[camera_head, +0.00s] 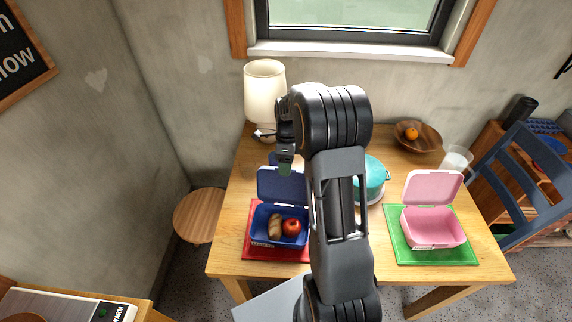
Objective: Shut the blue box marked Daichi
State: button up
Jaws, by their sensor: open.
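A blue box (258,239) stands on a red mat on the wooden table, left of my arm. Its lid (283,187) is up at the back, so the box is open. A red apple (292,227) and a brown, bread-like item (275,228) lie inside. A small pale label shows on the front wall, too small to read. My gripper (285,163) is open, above and behind the top edge of the raised lid in the picture. I cannot tell whether it touches the lid. My arm hides the area right of the box.
A pink open box (434,228) sits on a green mat (400,252) at the right. A teal pot (374,180) is partly behind my arm. A lamp (265,90), a wooden bowl with an orange (417,137) and a glass (457,160) stand farther back. A stool (200,214) is at the left.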

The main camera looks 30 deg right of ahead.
jog(key=shift+f, duration=0.15)
grip_shut()
dwell(0.5)
